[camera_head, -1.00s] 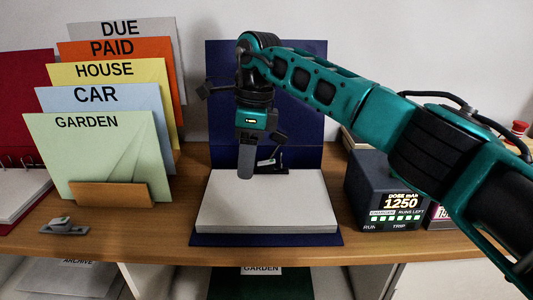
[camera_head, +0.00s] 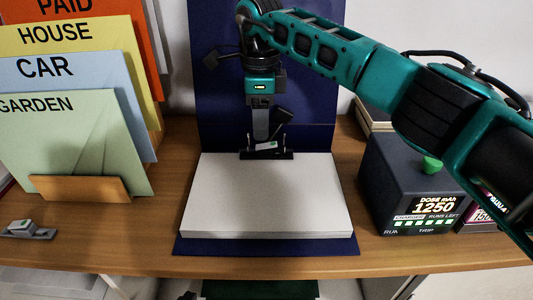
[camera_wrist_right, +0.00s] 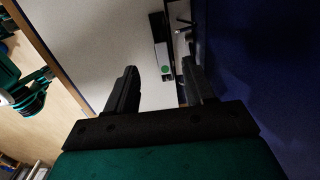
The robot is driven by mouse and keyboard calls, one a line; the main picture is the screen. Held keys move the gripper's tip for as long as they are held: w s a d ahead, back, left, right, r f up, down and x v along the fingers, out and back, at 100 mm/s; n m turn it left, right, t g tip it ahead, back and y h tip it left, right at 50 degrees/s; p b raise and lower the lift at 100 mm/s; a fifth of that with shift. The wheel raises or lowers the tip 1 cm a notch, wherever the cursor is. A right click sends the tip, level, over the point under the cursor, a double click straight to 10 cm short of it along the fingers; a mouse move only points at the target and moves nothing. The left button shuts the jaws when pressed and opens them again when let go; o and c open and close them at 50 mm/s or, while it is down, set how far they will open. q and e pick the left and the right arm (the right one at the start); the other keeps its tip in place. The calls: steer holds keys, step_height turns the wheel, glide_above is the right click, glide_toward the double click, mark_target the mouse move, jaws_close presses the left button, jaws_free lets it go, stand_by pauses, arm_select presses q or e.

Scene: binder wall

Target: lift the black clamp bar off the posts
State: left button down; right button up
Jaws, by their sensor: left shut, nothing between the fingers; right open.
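The black clamp bar (camera_head: 283,155) lies across the back edge of a thick white paper stack (camera_head: 266,198) on a blue binder (camera_head: 320,248). A small grey latch with a green patch (camera_head: 266,146) sits at its middle. The posts are mostly hidden; thin uprights show beside the bar. My right gripper (camera_head: 264,134) is pointing down just above the bar. In the right wrist view its open fingers (camera_wrist_right: 160,72) are empty, and the bar (camera_wrist_right: 157,26) and green-dotted latch (camera_wrist_right: 165,60) appear beyond and between them. Contact cannot be told. My left gripper is not in view.
Coloured dividers (camera_head: 75,150) stand in a wooden holder (camera_head: 72,188) on the left. A small grey piece (camera_head: 28,230) lies near the front left. A dark box with a lit display (camera_head: 405,180) stands on the right. The blue binder cover (camera_head: 315,80) rises behind the bar.

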mark_target(261, 146)
step_height(261, 146, down, 6)
steer(key=shift+w+r, duration=0.1)
steer(key=shift+w, duration=0.05)
jaws_close()
stand_by(0.7)
